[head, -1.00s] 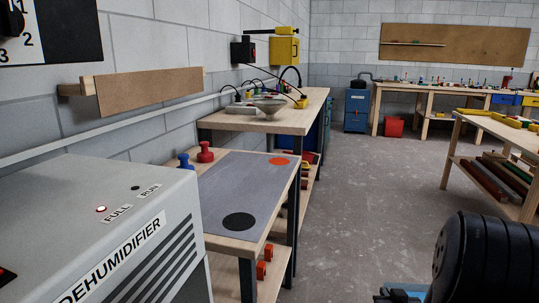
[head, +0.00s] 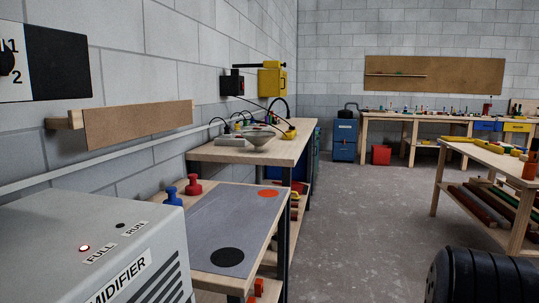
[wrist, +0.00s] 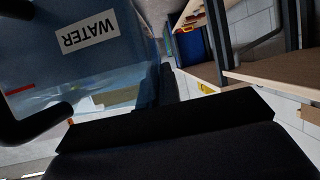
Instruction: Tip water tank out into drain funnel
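The water tank (wrist: 105,18) is a translucent blue container close up at the left of the wrist view. Its white WATER label reads upside down there, as the bench behind also looks inverted, so the tank seems roughly upright. A red mark shows on its side. My gripper (wrist: 165,125) is the dark shape beside it and appears shut on the tank; the exact grip is partly hidden. The tank is out of the head view. The drain funnel (head: 259,138) is a wide grey bowl on the far wooden bench by the left wall, well away from my gripper.
The dehumidifier (head: 75,225), its FULL lamp lit red, stands at the near left. A low table with a grey mat (head: 215,225) and red and blue knobs lies between it and the bench (head: 285,157).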

